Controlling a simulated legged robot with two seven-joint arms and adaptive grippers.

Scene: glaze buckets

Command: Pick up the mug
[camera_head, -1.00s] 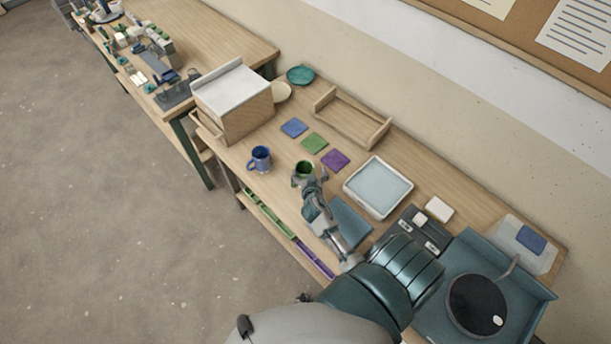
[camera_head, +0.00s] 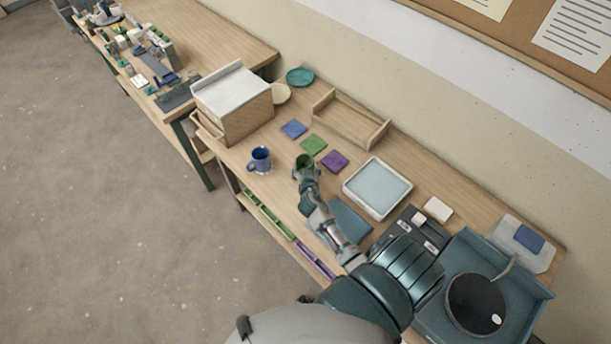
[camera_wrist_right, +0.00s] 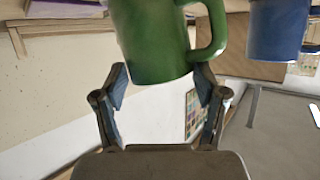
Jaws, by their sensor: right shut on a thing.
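A green mug (camera_head: 304,161) is at the near side of the workbench, in front of the green square mat. My right gripper (camera_head: 306,176) is shut on it and partly covers it in the head view. In the right wrist view the green mug (camera_wrist_right: 152,40) is between the two fingers (camera_wrist_right: 162,85), its handle on the right side. I cannot tell whether its base touches the bench. A blue mug (camera_head: 260,158) stands to the left on the bench and also shows in the right wrist view (camera_wrist_right: 278,28). My left gripper is not in view.
Blue (camera_head: 294,128), green (camera_head: 314,145) and purple (camera_head: 335,161) mats lie behind the mugs. A white-rimmed tray (camera_head: 352,202) is to the right. A wooden box (camera_head: 235,118) stands left, and an open wooden rack (camera_head: 352,132) is at the back.

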